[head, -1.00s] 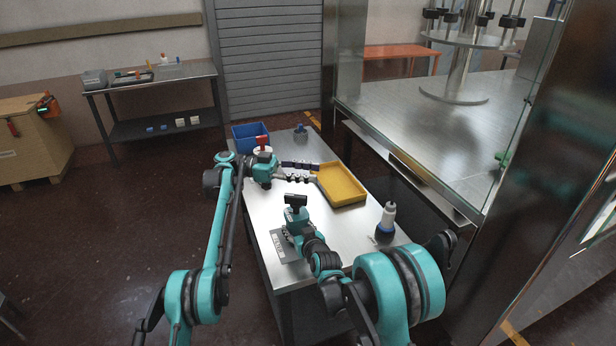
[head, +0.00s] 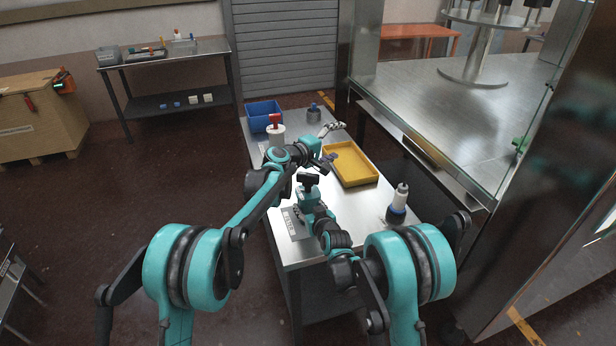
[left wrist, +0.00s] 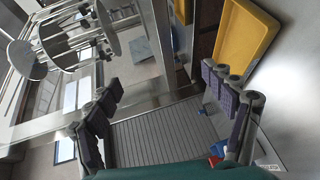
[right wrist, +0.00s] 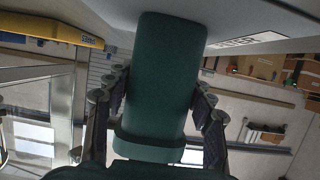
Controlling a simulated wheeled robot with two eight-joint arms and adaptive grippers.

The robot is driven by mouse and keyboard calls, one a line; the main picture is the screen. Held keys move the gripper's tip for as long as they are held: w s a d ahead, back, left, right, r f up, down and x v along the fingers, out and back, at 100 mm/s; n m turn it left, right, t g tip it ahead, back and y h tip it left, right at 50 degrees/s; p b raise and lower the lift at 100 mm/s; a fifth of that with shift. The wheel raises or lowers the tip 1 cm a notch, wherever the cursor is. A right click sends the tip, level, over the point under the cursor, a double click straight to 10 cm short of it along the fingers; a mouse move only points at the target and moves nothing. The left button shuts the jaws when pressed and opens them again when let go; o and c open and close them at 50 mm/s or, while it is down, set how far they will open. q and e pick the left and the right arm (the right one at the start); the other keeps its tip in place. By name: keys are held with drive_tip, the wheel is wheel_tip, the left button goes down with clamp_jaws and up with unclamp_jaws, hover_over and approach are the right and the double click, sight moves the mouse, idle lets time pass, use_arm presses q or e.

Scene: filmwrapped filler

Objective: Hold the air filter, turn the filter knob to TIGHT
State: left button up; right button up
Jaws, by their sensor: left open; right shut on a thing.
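A teal air filter (head: 306,200) with a black T-shaped knob (head: 308,179) on top stands upright on the table's near left part, beside a printed plate (head: 291,224). My right gripper (right wrist: 163,85) is shut around its teal body (right wrist: 170,60), seen between the fingers in the right wrist view. The knob is hidden there, and I cannot read its setting. My left gripper (head: 330,146) is open and empty, above the table beyond the knob and near the yellow tray. Its fingers are spread wide in the left wrist view (left wrist: 160,80).
A yellow tray (head: 366,180) lies right of the left gripper. A white bottle with a dark blue base (head: 399,200) stands near the right edge.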

sight(307, 179)
use_arm(q)
drive_tip(key=s+a+f+n+t+y, duration=0.35)
drive_tip(key=s+a+n, duration=0.25)
drive_tip(key=s+n, duration=0.5)
drive_tip(key=s+a+f+n+t+y, duration=0.4)
drive_tip(key=s+n, duration=0.4)
drive_tip(key=n, duration=0.6)
drive_tip(key=shift+g, duration=0.75)
drive_tip(key=x, duration=0.7)
drive_tip(key=a+x, duration=0.1)
drive_tip(key=x, duration=0.3)
drive_tip(key=shift+w, duration=0.1)
drive_tip(key=shift+c, duration=0.3)
drive_tip(key=c, duration=1.1)
